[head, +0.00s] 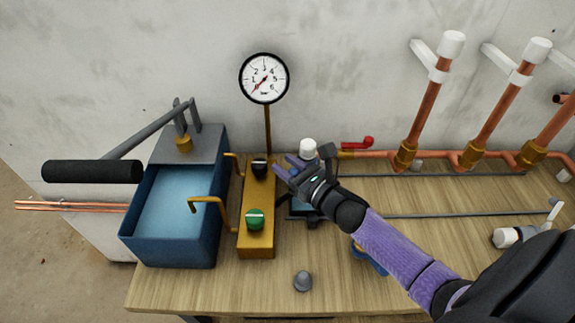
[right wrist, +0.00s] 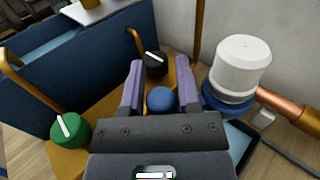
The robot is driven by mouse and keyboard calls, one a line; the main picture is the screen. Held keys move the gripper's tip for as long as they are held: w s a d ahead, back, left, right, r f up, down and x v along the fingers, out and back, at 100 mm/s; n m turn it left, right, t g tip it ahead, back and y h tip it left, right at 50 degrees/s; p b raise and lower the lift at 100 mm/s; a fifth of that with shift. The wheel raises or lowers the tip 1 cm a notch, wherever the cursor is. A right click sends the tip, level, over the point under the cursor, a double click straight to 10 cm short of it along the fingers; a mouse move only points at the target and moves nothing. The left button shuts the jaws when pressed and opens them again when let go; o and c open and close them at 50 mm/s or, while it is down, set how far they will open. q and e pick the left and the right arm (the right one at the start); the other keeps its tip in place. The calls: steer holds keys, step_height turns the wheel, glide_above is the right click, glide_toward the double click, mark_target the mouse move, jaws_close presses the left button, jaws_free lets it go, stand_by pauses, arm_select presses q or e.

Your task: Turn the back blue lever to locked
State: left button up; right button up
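A round blue knob (right wrist: 160,99), which looks like the end of the back blue lever, sits between the fingers of my right gripper (right wrist: 161,72) in the right wrist view. The fingers are apart on either side of it, with narrow gaps; contact is not clear. In the head view my right gripper (head: 287,167) is beside the brass block and hides the knob and lever. A white-capped valve with a blue collar (right wrist: 228,94) stands just right of the fingers. A second blue part (head: 370,260) shows partly behind my right forearm. My left gripper is out of view. No locked marking is readable.
A brass block (head: 257,220) with a black knob (head: 260,168) and a green knob (head: 255,219) stands left of the gripper, beside a blue water tank (head: 175,250). A gauge (head: 264,78) and copper pipes (head: 425,112) stand behind. A grey knob (head: 303,281) is on the bench front.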

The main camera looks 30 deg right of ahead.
jaws_close()
stand_by(1.1)
